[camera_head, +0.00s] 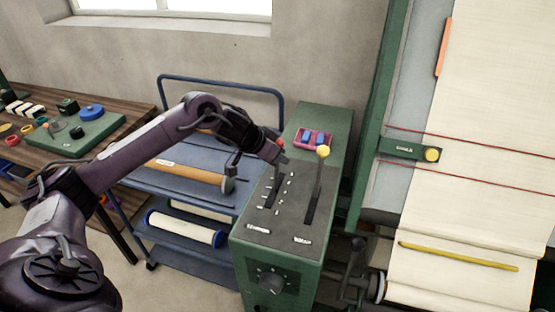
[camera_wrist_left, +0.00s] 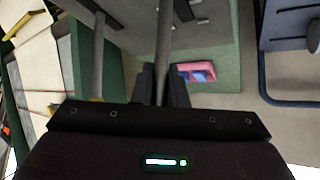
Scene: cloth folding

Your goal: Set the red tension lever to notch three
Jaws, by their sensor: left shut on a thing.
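The green control box (camera_head: 340,130) has a dark sloped top with two slots. The red tension lever (camera_head: 282,143) stands at the left slot, near its far end, with a bit of its red knob showing. My left gripper (camera_head: 276,155) is shut on this lever and hides much of it. In the left wrist view, the lever's grey shaft (camera_wrist_left: 164,45) runs between the fingers of my left gripper (camera_wrist_left: 163,85). White notch marks (camera_head: 265,188) line the slot; their numbers are too small to read. My right gripper is out of view.
A second lever with a yellow knob (camera_head: 323,151) stands close on the right. A pink tray (camera_head: 313,138) with blue pieces lies behind. A blue cart (camera_head: 190,190) with rolls stands left, a loom-like machine with cream cloth (camera_head: 490,120) right.

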